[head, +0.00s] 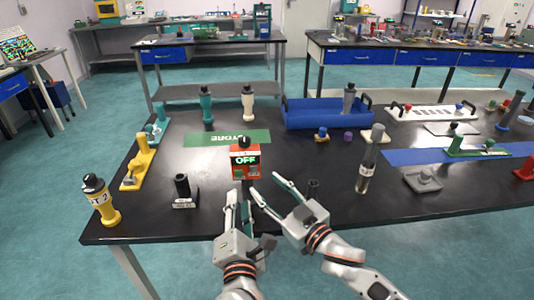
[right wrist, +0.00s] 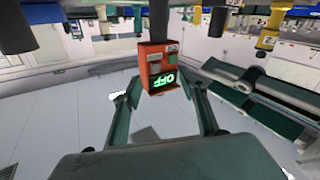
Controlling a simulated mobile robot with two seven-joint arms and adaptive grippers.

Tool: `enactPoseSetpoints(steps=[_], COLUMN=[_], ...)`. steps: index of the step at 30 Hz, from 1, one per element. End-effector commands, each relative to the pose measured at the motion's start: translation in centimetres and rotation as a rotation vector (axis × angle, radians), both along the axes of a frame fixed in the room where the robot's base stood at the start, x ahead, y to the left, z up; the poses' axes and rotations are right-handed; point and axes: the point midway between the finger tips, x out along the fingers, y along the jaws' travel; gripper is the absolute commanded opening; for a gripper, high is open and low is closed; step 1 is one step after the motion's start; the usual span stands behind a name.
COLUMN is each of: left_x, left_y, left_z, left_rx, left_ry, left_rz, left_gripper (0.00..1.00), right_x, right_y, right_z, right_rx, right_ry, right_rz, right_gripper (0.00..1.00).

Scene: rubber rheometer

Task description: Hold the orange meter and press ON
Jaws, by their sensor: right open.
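The orange meter (head: 245,172) stands upright on the black table, with a black knob on top and a green display reading OFF. It shows inverted in the right wrist view (right wrist: 157,60), beyond and between the fingertips. My right gripper (head: 264,188) is open and empty, its fingertips just in front and to the right of the meter, apart from it. My left gripper (head: 239,197) is in front of the meter, its two fingers a small gap apart with nothing visible between them. The meter's base is partly hidden behind the fingertips.
A black holder (head: 183,190) and a yellow-black bottle (head: 101,203) stand left. A green STORE mat (head: 215,139) lies behind the meter. A blue tray (head: 310,119) is at the back.

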Motion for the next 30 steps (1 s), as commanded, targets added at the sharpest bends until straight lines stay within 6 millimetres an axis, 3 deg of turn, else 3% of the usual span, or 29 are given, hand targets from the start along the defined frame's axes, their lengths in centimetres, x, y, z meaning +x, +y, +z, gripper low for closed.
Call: enactPoseSetpoints(steps=[1,6,13,16,24,30], left_x=[0.0,0.0,0.0,0.0,0.0,0.0], left_y=[0.0,0.0,0.0,0.0,0.0,0.0], left_z=[0.0,0.0,0.0,0.0,0.0,0.0], left_rx=[0.0,0.0,0.0,0.0,0.0,0.0], left_ry=[0.0,0.0,0.0,0.0,0.0,0.0], left_rz=[0.0,0.0,0.0,0.0,0.0,0.0], left_gripper=[0.28,0.28,0.28,0.28,0.28,0.28], right_x=[1.1,3.7,5.7,5.8,4.8,5.4], right_y=[0.4,1.6,2.6,2.4,0.5,0.8], right_z=[1.8,7.0,12.0,12.1,8.8,8.2], right_rx=[0.019,0.103,0.172,0.17,0.142,0.14], right_ry=[-0.012,-0.016,-0.002,0.033,0.153,0.175], right_rz=[0.01,0.045,0.117,0.161,0.23,0.238], right_gripper=[0.42,0.42,0.42,0.42,0.42,0.42])
